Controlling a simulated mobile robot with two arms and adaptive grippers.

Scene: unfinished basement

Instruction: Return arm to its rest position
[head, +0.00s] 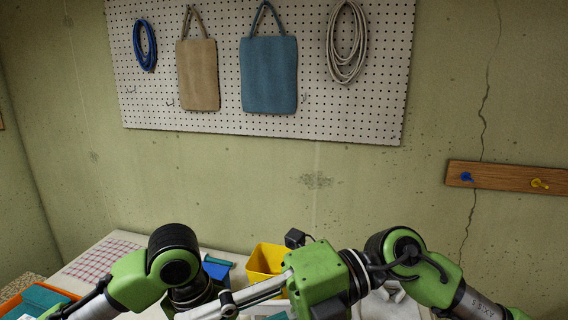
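My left arm, green with black joints, comes in from the left along the bottom edge of the head view. My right arm, also green with black joints, comes in from the right and reaches across to the middle. Both arms are bent low in front of the table. I can make out no fingertips of either gripper. No held thing shows.
A table (112,240) stands against the wall, bearing a red checked cloth (100,260), a blue container (216,270) and a yellow bin (266,260). An orange tray (12,303) is at lower left. A pegboard (225,117) with hanging bags and a peg rail (510,177) are above.

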